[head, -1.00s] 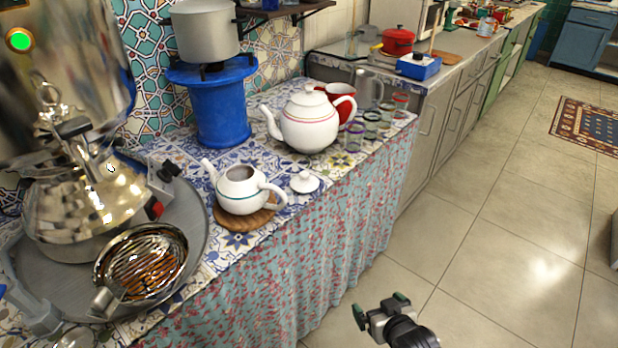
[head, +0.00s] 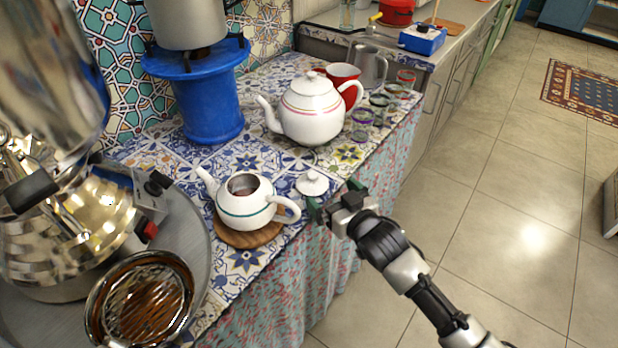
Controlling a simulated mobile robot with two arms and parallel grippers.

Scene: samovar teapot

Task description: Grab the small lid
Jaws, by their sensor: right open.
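The small white lid (head: 312,183) lies on the tiled table top near its front edge. The small white teapot (head: 243,203) stands open, without a lid on it, on a round wooden board (head: 240,237) to the left of the small lid. My right gripper (head: 333,199) is at the table's front edge, just to the right of and in front of the lid. Its green-tipped fingers are apart, with nothing seen between them. Whether a finger touches the lid I cannot tell. My left gripper is not in view.
A large white teapot (head: 311,108) stands behind the lid, with several glasses (head: 361,125) and a red mug (head: 343,74) near it. A metal samovar (head: 70,215) on a grey tray (head: 196,240) fills the left. A blue stand (head: 208,100) holds a pot (head: 187,22).

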